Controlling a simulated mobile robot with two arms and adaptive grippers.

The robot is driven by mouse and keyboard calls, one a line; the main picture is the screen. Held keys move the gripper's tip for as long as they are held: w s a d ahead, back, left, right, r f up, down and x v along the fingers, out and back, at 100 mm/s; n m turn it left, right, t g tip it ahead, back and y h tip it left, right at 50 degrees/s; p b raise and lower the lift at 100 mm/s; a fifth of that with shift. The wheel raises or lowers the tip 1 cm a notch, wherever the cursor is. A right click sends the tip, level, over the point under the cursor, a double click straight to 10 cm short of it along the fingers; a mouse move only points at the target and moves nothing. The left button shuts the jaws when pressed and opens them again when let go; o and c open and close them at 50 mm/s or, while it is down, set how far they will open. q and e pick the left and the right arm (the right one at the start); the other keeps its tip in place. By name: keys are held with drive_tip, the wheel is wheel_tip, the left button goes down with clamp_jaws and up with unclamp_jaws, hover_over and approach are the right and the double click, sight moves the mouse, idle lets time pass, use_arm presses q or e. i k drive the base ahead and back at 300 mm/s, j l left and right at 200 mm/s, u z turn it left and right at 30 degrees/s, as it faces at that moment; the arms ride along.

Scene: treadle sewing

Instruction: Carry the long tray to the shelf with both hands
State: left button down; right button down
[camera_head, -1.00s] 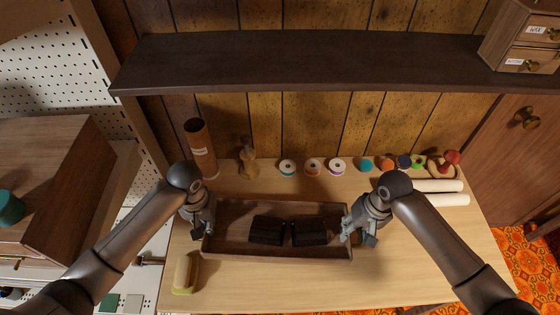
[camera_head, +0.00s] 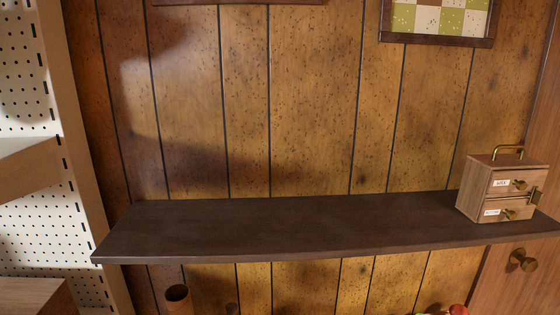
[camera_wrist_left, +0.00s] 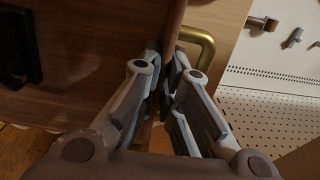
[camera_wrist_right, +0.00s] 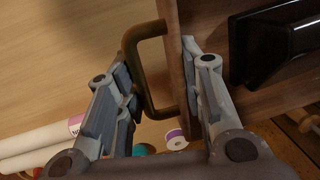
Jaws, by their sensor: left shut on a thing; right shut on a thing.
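The dark brown shelf (camera_head: 300,225) runs across the wall in the head view, bare along its left and middle. The long wooden tray is out of the head view. Its left end (camera_wrist_left: 95,60) shows in the left wrist view and its right end (camera_wrist_right: 210,20) in the right wrist view, each with a brass handle. My left gripper (camera_wrist_left: 166,72) is shut on the tray's left end, beside the handle (camera_wrist_left: 203,45). My right gripper (camera_wrist_right: 162,75) is shut on the right end, with the handle (camera_wrist_right: 140,55) at its fingers. Black objects (camera_wrist_right: 275,40) lie in the tray.
A small wooden drawer box (camera_head: 478,190) stands on the shelf's right end. A white pegboard (camera_head: 25,90) is at the far left. White rolls (camera_wrist_right: 40,145) lie on the table.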

sight(275, 219)
drive_tip(key=k+l, duration=0.2)
drive_tip(key=k, duration=0.35)
drive_tip(key=k+l+u, duration=0.15)
drive_tip(key=k, duration=0.4)
